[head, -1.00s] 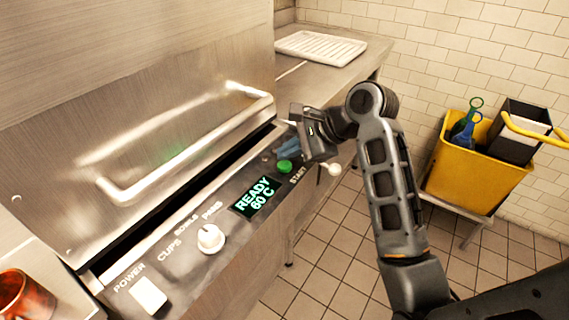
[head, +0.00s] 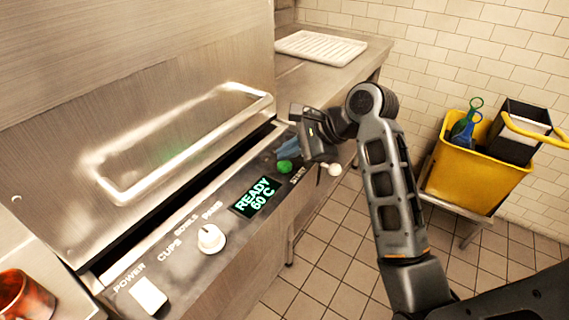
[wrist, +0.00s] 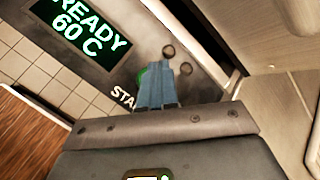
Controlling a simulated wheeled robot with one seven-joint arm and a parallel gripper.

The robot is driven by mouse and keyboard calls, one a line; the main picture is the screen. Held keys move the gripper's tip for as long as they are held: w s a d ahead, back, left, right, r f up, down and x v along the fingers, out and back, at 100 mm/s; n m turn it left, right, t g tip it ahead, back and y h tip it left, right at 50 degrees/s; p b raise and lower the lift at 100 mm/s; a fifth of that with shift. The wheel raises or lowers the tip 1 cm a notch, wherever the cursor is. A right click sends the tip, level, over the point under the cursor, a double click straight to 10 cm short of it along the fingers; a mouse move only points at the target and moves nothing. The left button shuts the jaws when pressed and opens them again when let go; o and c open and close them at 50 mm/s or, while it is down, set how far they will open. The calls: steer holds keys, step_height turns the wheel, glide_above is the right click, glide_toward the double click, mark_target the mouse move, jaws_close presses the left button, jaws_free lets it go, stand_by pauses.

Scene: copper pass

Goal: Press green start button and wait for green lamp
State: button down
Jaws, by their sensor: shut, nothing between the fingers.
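The green start button (head: 285,166) sits on the machine's front control panel, right of the lit display (head: 255,197) reading "READY 60 C". My gripper (head: 285,150) is shut and empty, its blue fingertips just above and behind the button in the head view. In the wrist view the shut fingers (wrist: 160,75) cover most of the button (wrist: 142,76); only a green edge shows at their left. I cannot tell whether they touch it. Two small dark round fittings (wrist: 168,51) beside the fingers look unlit. No lit green lamp shows apart from the display text.
The machine's hood handle (head: 185,150) runs close behind the panel. A white knob (head: 211,239) and a white power switch (head: 148,296) are to the left. A white rack (head: 320,47) lies on the back counter. A yellow bin (head: 475,170) stands at the right.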

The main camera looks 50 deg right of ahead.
mark_target(288, 166)
steer(key=shift+f+p, duration=0.2)
steer(key=shift+p, duration=0.1)
steer(key=shift+f, duration=0.2)
steer(key=shift+f, duration=0.5)
stand_by(0.8)
steer(key=shift+r+p, duration=0.15)
steer(key=shift+p, duration=0.25)
steer(key=shift+r+p, duration=0.8)
steer(key=shift+p, duration=0.45)
step_height(288, 166, up, 3)
steer(key=p, duration=0.3)
steer(key=shift+p, duration=0.4)
steer(key=shift+r+p, duration=0.45)
steer(key=shift+r, duration=0.55)
